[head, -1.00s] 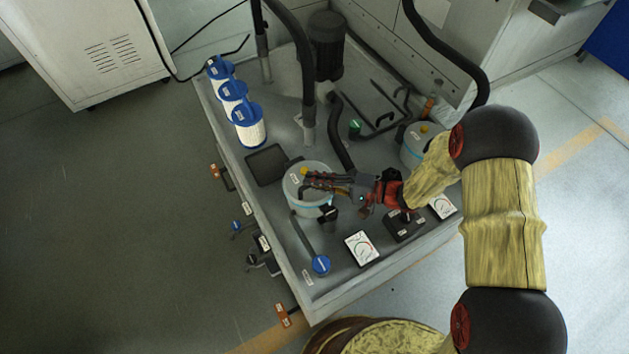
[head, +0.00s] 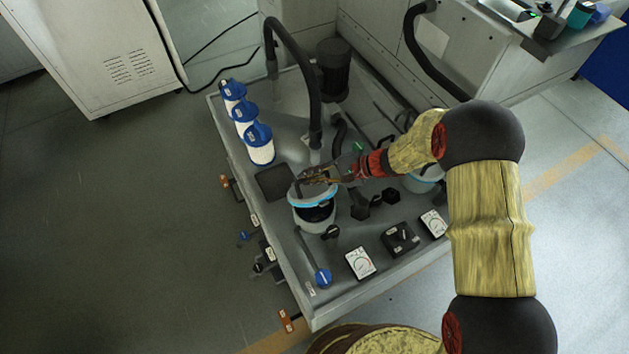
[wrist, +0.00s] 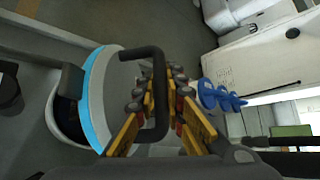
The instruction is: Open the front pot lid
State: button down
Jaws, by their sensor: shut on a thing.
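The front pot (head: 314,222) stands on the grey tray of the machine, and its dark inside shows. Its lid (head: 318,196), grey with a light blue rim, is tilted up and raised at the near side. My gripper (head: 312,178) is at the lid's top, with its fingers closed on the black lid handle (wrist: 153,62). In the wrist view the yellow fingers of my gripper (wrist: 163,88) lie on both sides of the handle, and the tilted lid (wrist: 97,95) stands over the pot opening (wrist: 66,118).
A second pot (head: 425,182) stands to the right, partly behind my arm. Several blue-capped white filters (head: 260,148) line the left edge. A black hose (head: 312,95) and a motor (head: 334,70) are behind. A blue-knobbed lever (head: 323,277) and gauges (head: 360,263) are in front.

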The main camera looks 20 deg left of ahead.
jog(key=shift+m+g+h, duration=0.4)
jog(key=shift+m+h, duration=0.1)
jog(key=shift+h, duration=0.4)
jog(key=w+a+r+p, duration=0.1)
jog(key=w+a, duration=0.1)
jog(key=a, duration=0.1)
jog(key=shift+w+r+p, duration=0.15)
jog(key=shift+r+p, duration=0.2)
jog(key=shift+p, duration=0.05)
jog(key=w+a+f+b, duration=0.1)
jog(key=w+a+b, duration=0.2)
jog(key=w+a, duration=0.4)
jog(key=shift+a+f, duration=0.2)
jog(key=shift+a, duration=0.65)
jog(key=c, duration=1.9)
grip_release()
jog(key=shift+o, duration=0.3)
jog(key=shift+f, duration=0.1)
jog(key=v, duration=1.2)
